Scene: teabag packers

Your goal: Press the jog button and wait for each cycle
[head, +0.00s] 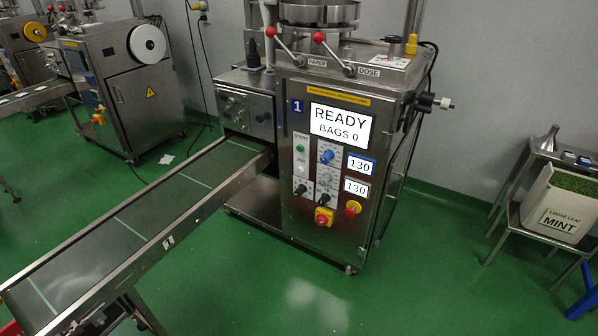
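The packing machine (345,240), marked 1, stands in the middle of the head view. Its screen (340,125) reads READY, BAGS 0. Left below the screen is a control strip with a green button (300,149) under the label START and a pale button (301,168) under it. The small label at the pale button is too blurred to read, so I cannot tell for sure which one is the jog button. Beside them are a blue knob (326,156), a grey knob and black knobs. Neither of my grippers is in view.
A conveyor (130,222) runs from the machine to the lower left. A red-and-yellow switch (323,217) and a red mushroom button (353,208) sit low on the front. A MINT bin (558,222) stands on a rack at right. Green floor before the machine is clear.

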